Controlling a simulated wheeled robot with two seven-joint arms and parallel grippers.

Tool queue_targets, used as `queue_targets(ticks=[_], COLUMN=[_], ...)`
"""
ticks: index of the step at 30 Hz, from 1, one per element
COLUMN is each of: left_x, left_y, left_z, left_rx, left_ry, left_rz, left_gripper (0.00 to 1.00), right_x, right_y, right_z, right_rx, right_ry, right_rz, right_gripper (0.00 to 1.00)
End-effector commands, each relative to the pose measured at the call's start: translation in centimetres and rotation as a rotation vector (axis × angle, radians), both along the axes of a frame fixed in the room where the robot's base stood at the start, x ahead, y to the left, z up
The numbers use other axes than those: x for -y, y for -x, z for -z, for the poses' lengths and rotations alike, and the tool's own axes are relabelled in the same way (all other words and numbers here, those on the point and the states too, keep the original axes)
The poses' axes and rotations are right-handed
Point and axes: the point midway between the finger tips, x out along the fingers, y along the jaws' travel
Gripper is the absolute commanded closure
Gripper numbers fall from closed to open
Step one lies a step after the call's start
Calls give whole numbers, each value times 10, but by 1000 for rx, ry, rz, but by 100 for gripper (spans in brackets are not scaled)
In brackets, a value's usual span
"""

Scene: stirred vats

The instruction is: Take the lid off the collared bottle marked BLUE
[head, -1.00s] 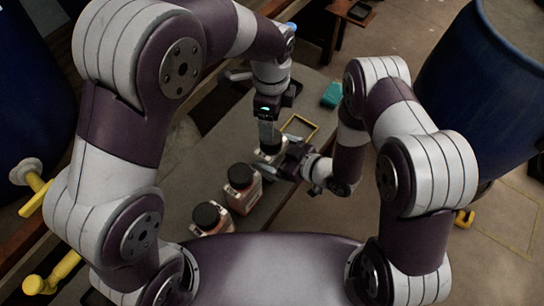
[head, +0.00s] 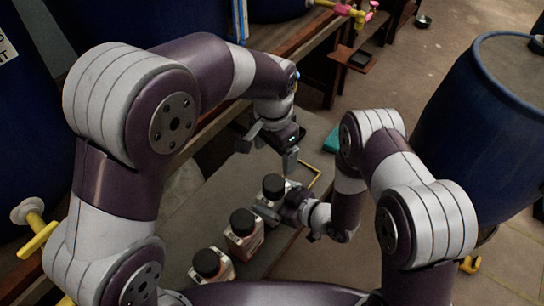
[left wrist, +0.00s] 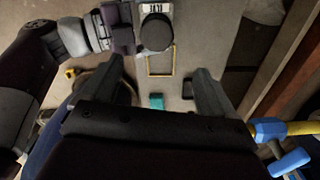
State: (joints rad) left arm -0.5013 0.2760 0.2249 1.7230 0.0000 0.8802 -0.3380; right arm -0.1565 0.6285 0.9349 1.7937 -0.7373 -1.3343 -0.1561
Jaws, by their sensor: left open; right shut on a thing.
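The bottle marked BLUE (left wrist: 155,8) stands at the far end of a row of bottles. Its round black lid (head: 273,182) is on it and also shows in the left wrist view (left wrist: 155,33). My right gripper (head: 270,209) is shut on this bottle from the right, below the lid. My left gripper (head: 266,158) is open and empty, above and behind the lid. In the left wrist view its fingers (left wrist: 159,70) are spread wide with the lid beyond them. The bottle's collar is not clear in these frames.
Two more black-lidded bottles, a middle one (head: 243,228) and a nearer one (head: 211,266), stand on the grey bench (head: 190,222). A yellow outline (head: 318,180) marks the bench beside the held bottle. A teal object (head: 333,141) lies beyond. A blue barrel (head: 480,130) stands at right.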

Motion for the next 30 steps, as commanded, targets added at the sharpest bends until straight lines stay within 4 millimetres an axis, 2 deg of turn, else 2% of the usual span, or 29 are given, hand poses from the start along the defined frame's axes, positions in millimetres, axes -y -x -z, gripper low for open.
queue_targets(ticks=[9, 15, 18, 21, 26, 30], left_x=[-3, -5, -5, -6, -6, -6], left_y=[3, 7, 8, 8, 9, 9], left_z=[-15, -17, -16, -16, -7, 22], left_rx=[-28, -39, -38, -37, -37, -35], left_ry=[32, 32, 30, 30, 29, 25], left_rz=[-1302, -2016, -2250, -2390, -2459, -2458], left_gripper=[12, 12, 12, 12, 12, 12], right_x=[0, 0, 0, 0, 0, 0], right_y=[0, 0, 0, 0, 0, 0], right_z=[0, 0, 0, 0, 0, 0], right_rx=[0, 0, 0, 1, 1, 1], right_ry=[0, 0, 0, -1, -1, -1], right_rz=[0, 0, 0, 0, 0, 0], right_gripper=[59, 59, 59, 59, 59, 59])
